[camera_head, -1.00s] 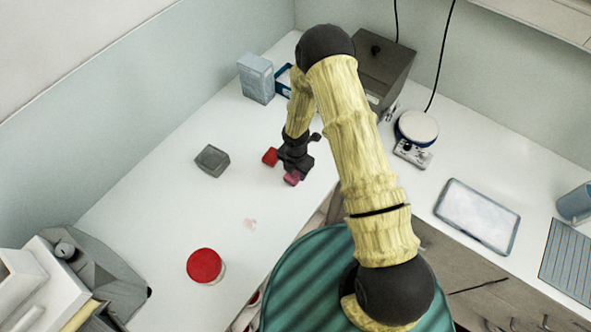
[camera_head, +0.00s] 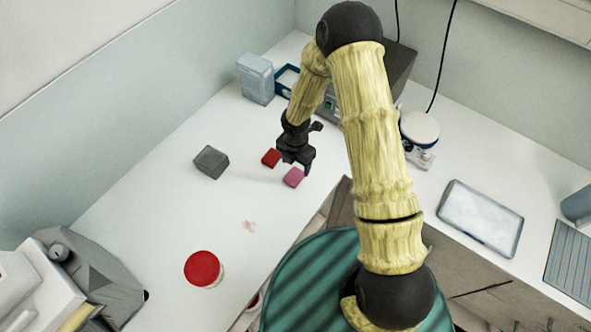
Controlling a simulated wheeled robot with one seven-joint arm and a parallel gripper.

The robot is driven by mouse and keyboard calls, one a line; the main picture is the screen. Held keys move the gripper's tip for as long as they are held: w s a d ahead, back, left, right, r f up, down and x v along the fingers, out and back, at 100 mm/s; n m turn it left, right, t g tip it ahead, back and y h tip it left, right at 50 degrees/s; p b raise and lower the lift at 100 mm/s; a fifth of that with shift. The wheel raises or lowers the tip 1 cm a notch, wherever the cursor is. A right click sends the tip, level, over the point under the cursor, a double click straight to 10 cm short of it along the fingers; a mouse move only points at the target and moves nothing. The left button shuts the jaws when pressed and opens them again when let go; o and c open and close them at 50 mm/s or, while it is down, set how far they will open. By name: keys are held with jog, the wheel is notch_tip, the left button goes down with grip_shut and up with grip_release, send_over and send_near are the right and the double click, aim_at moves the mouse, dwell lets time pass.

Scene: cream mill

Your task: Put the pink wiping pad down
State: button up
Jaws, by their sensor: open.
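The pink wiping pad (camera_head: 293,177) lies flat on the white counter (camera_head: 185,205), near the counter's front edge. My gripper (camera_head: 296,168) is open and empty, raised over the counter just above and behind the pad. The pad looks apart from the fingers. A faint pinkish smear (camera_head: 249,226) marks the counter left of and nearer than the pad.
A red block (camera_head: 271,158) lies just left of my gripper, and a grey block (camera_head: 211,162) farther left. A red-lidded jar (camera_head: 203,269) stands nearer. The counter's left middle is clear.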

aim_at(296, 174)
notch_tip(296, 174, up, 7)
jog(key=b, duration=0.1)
jog(key=shift+f, duration=0.1)
dwell(0.6)
jog(key=s+d+r+m+t, duration=0.1)
jog(key=s+d+r+m, duration=0.5)
jog(key=m, duration=0.8)
jog(key=s+d+r+m+t, duration=0.1)
jog(key=s+d+r+m, duration=0.6)
jog(key=r+m, duration=0.4)
jog(key=m, duration=0.3)
jog(key=shift+r+t, duration=0.3)
jog(key=shift+r, duration=0.1)
jog(key=b+x, duration=0.2)
jog(key=b, duration=0.1)
jog(key=s+b+x, duration=0.1)
jog(key=b+x, duration=0.1)
jog(key=x, duration=0.1)
jog(key=shift+f+b, duration=0.3)
jog(key=shift+b, duration=0.1)
